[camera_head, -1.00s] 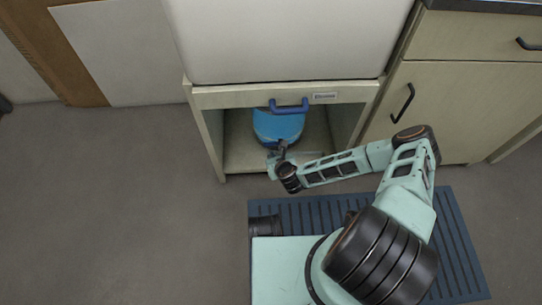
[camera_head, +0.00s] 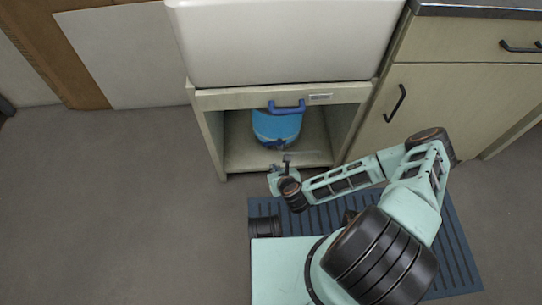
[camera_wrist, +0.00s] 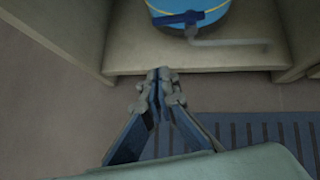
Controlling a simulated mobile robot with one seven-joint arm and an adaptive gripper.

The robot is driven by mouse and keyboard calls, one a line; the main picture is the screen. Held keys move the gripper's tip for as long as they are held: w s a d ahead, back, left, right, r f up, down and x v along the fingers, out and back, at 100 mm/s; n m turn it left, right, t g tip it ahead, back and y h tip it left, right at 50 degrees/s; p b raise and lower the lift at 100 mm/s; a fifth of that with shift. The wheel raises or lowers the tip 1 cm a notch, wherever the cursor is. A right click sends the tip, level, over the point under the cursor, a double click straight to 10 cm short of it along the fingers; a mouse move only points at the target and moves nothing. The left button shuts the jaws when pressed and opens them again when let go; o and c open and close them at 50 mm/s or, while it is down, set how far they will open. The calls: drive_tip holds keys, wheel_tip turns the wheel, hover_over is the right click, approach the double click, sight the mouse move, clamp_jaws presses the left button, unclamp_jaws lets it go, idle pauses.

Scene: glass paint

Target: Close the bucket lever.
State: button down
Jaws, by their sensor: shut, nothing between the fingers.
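A blue bucket (camera_head: 277,126) stands inside the open cupboard under the white sink. The wrist view shows its lower part (camera_wrist: 216,14), with a yellow line around it. A dark blue lever (camera_wrist: 180,18) sits low on its front and lies roughly sideways. A grey bent spout (camera_wrist: 230,42) comes out below the lever and points right. My gripper (camera_wrist: 160,74) is shut and empty. It is in front of the cupboard, apart from the lever and spout. It also shows in the head view (camera_head: 287,158), just in front of the bucket.
The cupboard's floor board (camera_wrist: 195,60) and side walls frame the bucket. The white sink (camera_head: 285,45) is above. A closed cabinet door (camera_head: 440,105) is at right. The floor at left is clear.

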drive_tip(key=m+h+b, duration=0.1)
drive_tip(key=m+b, duration=0.1)
drive_tip(key=b, duration=0.5)
approach(273, 143)
drive_tip(key=w+a+f, duration=0.3)
drive_tip(key=f, duration=0.3)
drive_tip(key=shift+a+t, duration=0.15)
drive_tip(key=shift+t, duration=0.25)
drive_tip(key=shift+a+h, duration=0.15)
drive_tip(key=shift+h, duration=0.15)
